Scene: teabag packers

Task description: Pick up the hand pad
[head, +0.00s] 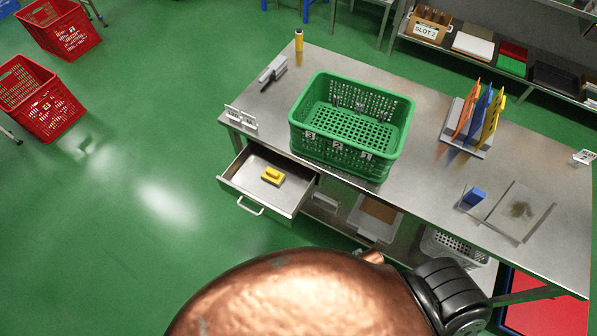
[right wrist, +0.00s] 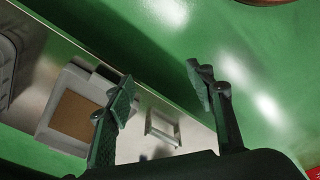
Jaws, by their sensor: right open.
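The hand pad looks to be the small yellow block (head: 273,176) with a dark base, lying in the open drawer (head: 240,190) at the left of the steel table in the head view. A blue block (head: 474,197) lies on the right part of the tabletop. My right gripper (right wrist: 163,92) is open and empty in the right wrist view, with its fingers well apart. Green floor and the lower shelf of the table show beyond the fingers. The yellow block does not show in that view. My left gripper is not in view.
A green crate (head: 402,115) stands on the steel table (head: 425,195) behind the drawer. A rack with upright orange, blue and yellow boards (head: 490,118) stands to its right. The drawer sticks out over clear floor. Red crates (head: 42,98) stand at the far left.

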